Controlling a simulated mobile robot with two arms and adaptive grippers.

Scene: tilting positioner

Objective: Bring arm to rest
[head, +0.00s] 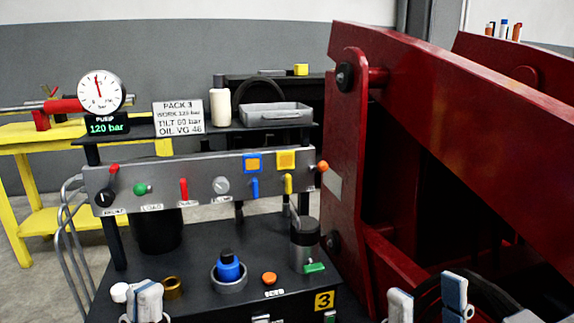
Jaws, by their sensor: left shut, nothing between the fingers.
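My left gripper (146,302) shows at the bottom left edge, in front of the black power-unit top. Its pale fingers are together with nothing between them. My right gripper (428,298) shows at the bottom right, in front of the red machine. Its two fingers stand apart with a clear gap and nothing seen between them. The large red arm (470,130) of the positioner slopes down to the right from its upright bracket (348,150). Its far end is outside the picture. The picture cuts off most of both my arms.
The grey control panel (200,180) carries several coloured levers and knobs. A blue-capped fitting (228,268) and a grey cylinder (304,245) stand on the black top. A yellow bench (20,190) is behind left.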

